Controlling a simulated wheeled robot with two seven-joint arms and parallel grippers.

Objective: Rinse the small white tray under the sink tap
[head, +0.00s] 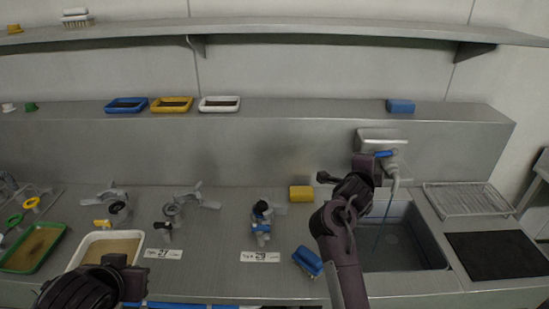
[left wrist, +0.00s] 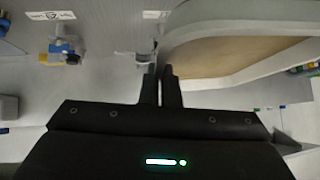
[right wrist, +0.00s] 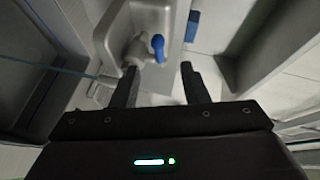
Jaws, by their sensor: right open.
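The white tray (head: 138,240) with a tan inside is at the front left of the counter; it shows close up in the left wrist view (left wrist: 255,22). My left gripper (head: 118,262) is at its near rim, its fingers (left wrist: 161,85) close together and apparently shut on the rim. The tap (head: 394,170) with a blue lever (head: 383,154) is on the back wall above the sink (head: 412,245). A thin bluish stream runs from it into the basin. My right gripper (right wrist: 157,85) is open and empty just short of the lever (right wrist: 158,47).
A green tray (head: 44,259) lies left of the white one. Valves, a yellow sponge (head: 301,194) and a blue brush (head: 308,262) stand between tray and sink. A rack (head: 466,199) and black mat (head: 496,254) lie right. Small trays line the ledge.

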